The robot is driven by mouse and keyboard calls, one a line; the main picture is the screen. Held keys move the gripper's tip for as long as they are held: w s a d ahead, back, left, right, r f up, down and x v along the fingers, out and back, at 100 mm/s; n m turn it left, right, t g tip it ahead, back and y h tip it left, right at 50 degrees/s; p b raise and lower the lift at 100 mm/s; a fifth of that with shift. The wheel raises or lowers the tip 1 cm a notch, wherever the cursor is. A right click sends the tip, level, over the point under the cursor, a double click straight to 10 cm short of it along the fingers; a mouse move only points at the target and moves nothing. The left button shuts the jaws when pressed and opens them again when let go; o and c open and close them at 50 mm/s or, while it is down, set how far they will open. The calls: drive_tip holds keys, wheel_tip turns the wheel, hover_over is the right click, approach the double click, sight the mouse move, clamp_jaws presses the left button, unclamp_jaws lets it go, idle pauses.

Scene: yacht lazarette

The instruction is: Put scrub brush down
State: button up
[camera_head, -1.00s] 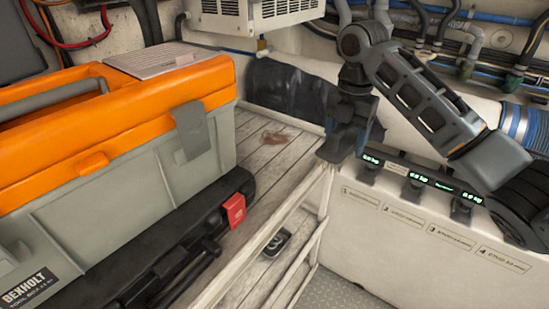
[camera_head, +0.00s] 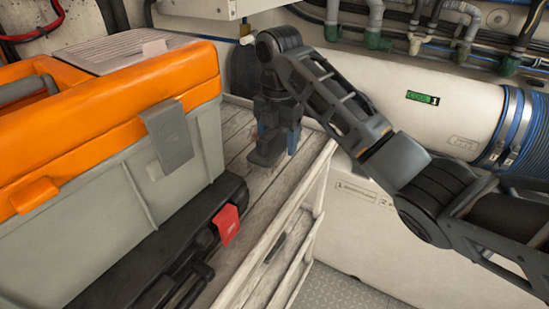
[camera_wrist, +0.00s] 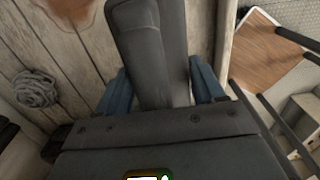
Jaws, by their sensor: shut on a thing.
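My gripper (camera_head: 280,140) is over the weathered plank shelf (camera_head: 240,125), to the right of the orange and grey toolbox. Its blue fingers are shut on the scrub brush (camera_head: 265,154), a dark grey block low at the gripper. In the wrist view the brush (camera_wrist: 150,50) is a long dark grey body between the blue fingers, reaching to the top edge. Its bristles are hidden. The planks (camera_wrist: 60,45) lie beneath it. I cannot tell whether the brush touches them.
The orange and grey toolbox (camera_head: 110,150) fills the left, with a black case (camera_head: 165,255) with a red latch before it. A grey wiry bundle (camera_wrist: 36,88) lies on the planks. The shelf has a raised pale front edge (camera_head: 270,240). Pipes line the back wall.

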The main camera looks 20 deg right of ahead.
drive_tip(key=shift+w+a+f, duration=0.1)
drive_tip(key=shift+a+f, duration=0.25)
drive_tip(key=shift+a, duration=0.05)
drive_tip(key=shift+f+p, duration=0.3)
drive_tip(key=shift+f, duration=1.6)
drive_tip(key=shift+f, duration=0.1)
drive_tip(key=o, duration=1.3)
drive_tip(key=shift+c, duration=0.2)
wheel_tip(320, 180, up, 12)
drive_tip(key=p, duration=0.2)
drive_tip(key=shift+f+p, duration=0.1)
drive_tip(key=shift+p, duration=0.2)
drive_tip(key=shift+r, duration=0.2)
